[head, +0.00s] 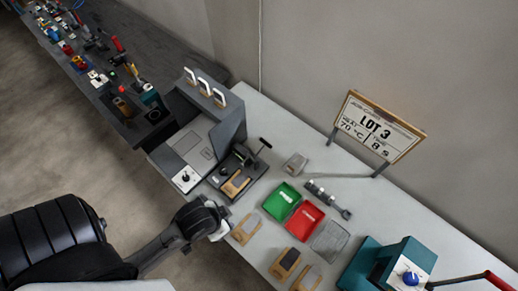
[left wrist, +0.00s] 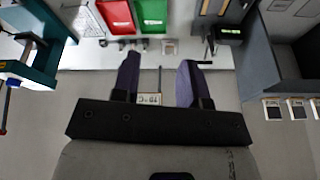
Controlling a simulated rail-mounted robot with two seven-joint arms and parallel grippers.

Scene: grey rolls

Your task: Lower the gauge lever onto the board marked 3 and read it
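The gauge (head: 254,172) is a dark base with a black-handled lever (head: 264,144) raised at its far side. A tan board (head: 236,184) lies on the gauge base; no number on it is legible. In the left wrist view the gauge shows a small green display (left wrist: 230,31), too small to read, with the lever (left wrist: 209,44) beside it. My left gripper (left wrist: 160,78) is open, with nothing between its fingers. In the head view its wrist is at the bench's front edge, left of a loose board (head: 246,229) and apart from the gauge. My right gripper is not in view.
Green (head: 281,201) and red (head: 304,222) trays and a clear tray (head: 330,240) stand right of the gauge. Two more boards lie in front. A LOT 3 sign (head: 375,127) stands behind. A grey machine (head: 200,150) is left of the gauge, a teal device (head: 390,266) far right.

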